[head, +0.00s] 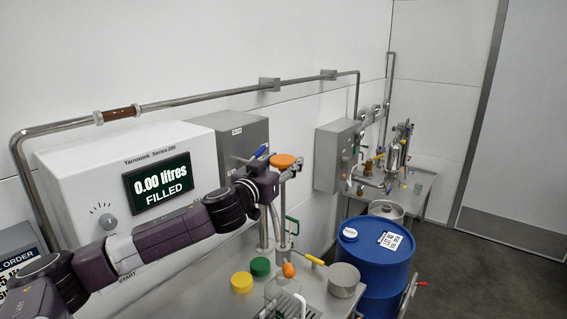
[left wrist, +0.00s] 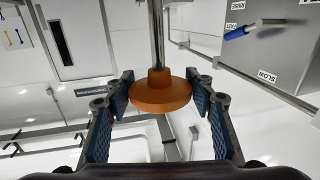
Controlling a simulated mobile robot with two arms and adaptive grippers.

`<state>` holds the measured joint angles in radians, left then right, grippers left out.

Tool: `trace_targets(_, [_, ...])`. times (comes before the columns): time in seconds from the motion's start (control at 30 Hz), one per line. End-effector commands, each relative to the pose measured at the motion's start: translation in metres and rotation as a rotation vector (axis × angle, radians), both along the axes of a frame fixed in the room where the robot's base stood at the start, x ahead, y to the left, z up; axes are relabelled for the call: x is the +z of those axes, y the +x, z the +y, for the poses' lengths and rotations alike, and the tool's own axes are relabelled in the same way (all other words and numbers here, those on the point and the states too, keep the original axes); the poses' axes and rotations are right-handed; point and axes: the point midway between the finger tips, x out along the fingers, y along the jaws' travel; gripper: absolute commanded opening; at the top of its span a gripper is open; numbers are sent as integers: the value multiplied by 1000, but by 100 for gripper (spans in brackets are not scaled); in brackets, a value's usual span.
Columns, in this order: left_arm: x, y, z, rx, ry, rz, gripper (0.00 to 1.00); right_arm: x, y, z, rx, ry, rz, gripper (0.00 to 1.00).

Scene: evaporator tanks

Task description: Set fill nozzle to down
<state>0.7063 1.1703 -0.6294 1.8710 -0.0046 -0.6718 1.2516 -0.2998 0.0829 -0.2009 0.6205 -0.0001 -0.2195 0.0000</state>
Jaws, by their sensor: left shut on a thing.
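My left gripper (head: 290,169) is at the orange round handle (head: 284,160) at the upper end of the fill nozzle, in the middle of the head view. In the left wrist view, the orange handle (left wrist: 160,93) sits on a metal rod (left wrist: 155,35) between the two blue-padded fingers (left wrist: 160,100), which are shut on it. An orange tip (head: 289,270) shows lower down, by a clear glass vessel (head: 279,288) on the bench. My arm and gripper hide part of the nozzle's upper stem. My right gripper is in neither view.
The white filling machine (head: 80,180) reads 0.00 litres, FILLED. A grey box (head: 243,135) with a blue lever stands behind my gripper. Green (head: 260,266) and yellow (head: 241,282) caps, and a metal pan (head: 343,279), are on the bench. A blue drum (head: 372,265) stands to the right.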

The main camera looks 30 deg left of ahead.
Motion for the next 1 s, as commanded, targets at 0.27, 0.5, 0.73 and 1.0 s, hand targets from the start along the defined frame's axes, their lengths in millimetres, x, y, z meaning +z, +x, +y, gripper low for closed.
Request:
trace_targets(0.27, [-18, 0, 0, 0, -1, 1, 6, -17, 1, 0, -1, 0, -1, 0])
trace_targets(0.5, [-63, 0, -1, -1, -2, 3, 6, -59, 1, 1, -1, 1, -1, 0])
trace_targets(0.73, [-114, 0, -1, -1, -4, 5, 6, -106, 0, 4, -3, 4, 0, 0])
trace_targets(1.0, [-168, 0, 0, 0, -4, 6, 6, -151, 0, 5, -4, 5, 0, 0])
